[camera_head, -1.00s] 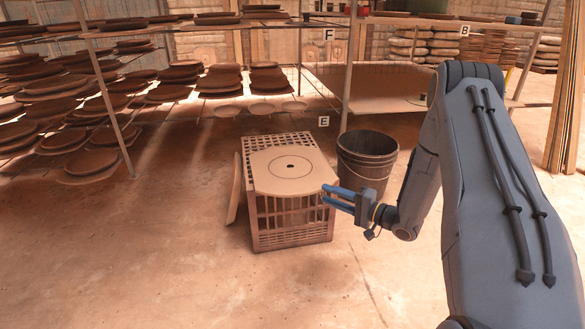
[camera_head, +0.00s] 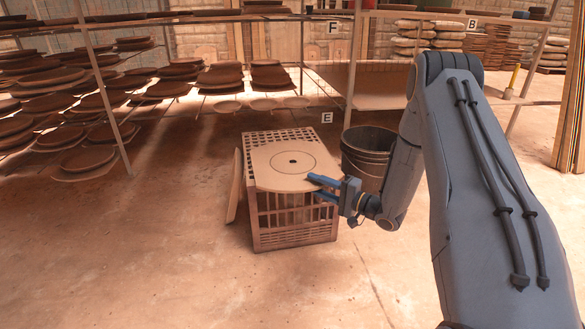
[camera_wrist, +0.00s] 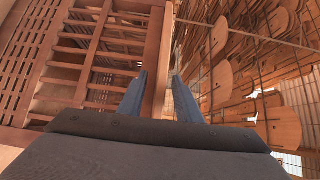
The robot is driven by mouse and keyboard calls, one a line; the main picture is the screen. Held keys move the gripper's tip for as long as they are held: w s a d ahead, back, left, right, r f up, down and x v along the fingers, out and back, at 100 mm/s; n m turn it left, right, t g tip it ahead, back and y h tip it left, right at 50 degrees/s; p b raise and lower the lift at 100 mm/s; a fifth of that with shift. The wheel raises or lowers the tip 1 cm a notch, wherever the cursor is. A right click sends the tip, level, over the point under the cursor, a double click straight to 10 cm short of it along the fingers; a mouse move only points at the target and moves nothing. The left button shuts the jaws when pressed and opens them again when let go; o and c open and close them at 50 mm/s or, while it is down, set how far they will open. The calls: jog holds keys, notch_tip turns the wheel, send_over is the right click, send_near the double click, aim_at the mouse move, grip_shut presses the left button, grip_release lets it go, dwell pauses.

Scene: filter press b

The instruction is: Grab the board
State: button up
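In the wrist view the board (camera_wrist: 162,50) shows edge-on between the two fingers, and the crate (camera_wrist: 80,50) is to the left. My gripper (camera_wrist: 158,78) is open around the edge. Whether either finger touches the board cannot be told.
A second thin board (camera_head: 235,187) leans against the crate's left side. A dark bucket (camera_head: 369,155) stands just behind my gripper, to the right of the crate. Racks of brown discs (camera_head: 85,160) fill the back left. The floor in front is clear.

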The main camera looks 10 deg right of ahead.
grip_shut()
jog(key=shift+r, duration=0.1)
dwell(1.3)
